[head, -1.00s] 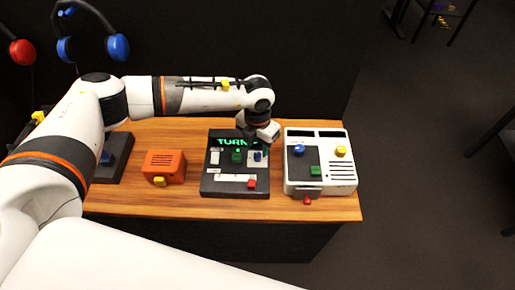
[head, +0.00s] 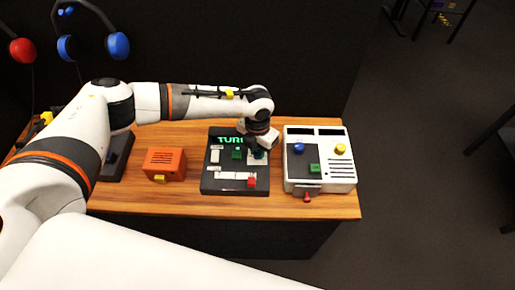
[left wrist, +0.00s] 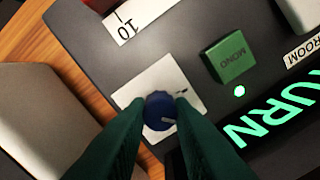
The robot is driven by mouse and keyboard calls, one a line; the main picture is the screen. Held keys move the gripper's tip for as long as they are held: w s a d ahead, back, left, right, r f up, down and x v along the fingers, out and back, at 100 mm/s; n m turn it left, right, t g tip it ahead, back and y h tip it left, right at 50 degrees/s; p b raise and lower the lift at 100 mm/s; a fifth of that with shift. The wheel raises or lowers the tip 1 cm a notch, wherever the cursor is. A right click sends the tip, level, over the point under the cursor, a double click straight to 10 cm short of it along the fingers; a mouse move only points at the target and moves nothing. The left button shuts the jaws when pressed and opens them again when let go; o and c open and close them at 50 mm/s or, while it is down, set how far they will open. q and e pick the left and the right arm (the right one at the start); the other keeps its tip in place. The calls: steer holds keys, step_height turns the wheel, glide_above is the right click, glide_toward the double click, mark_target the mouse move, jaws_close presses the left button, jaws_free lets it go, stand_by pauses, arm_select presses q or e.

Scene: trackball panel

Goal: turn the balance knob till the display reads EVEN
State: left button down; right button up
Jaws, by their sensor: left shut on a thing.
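The balance knob is the blue round knob (left wrist: 158,108) on a white square plate (left wrist: 190,84) of the dark panel (head: 212,187). In the left wrist view both dark green fingers of my left gripper (left wrist: 160,120) are shut on it. A small light mark shows on the knob between the fingertips. The display (left wrist: 270,115) glows green; it is partly cut off, but "URN" is legible, so it does not read EVEN. In the head view my left gripper (head: 258,151) covers the knob and part of the display (head: 230,140). My right gripper is not in view.
A red slider (head: 251,182) is at the panel's front. A white device (head: 320,187) stands close on the right, an orange box (head: 165,163) on the left.

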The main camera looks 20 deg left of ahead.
arm_select(q)
steer(key=m+b, duration=0.3)
steer(key=shift+f, duration=0.2)
steer(key=m+b, duration=0.2)
steer(key=shift+r+m+b, duration=0.1)
steer(key=shift+m+b, duration=0.2)
steer(key=shift+b, duration=0.1)
steer(key=shift+r+m+b, duration=0.1)
steer(key=shift+m+b, duration=0.5)
steer(key=shift+m, duration=0.1)
steer(key=c, duration=1.3)
jaws_free()
steer(key=shift+o, duration=0.2)
steer(key=shift+r, duration=0.1)
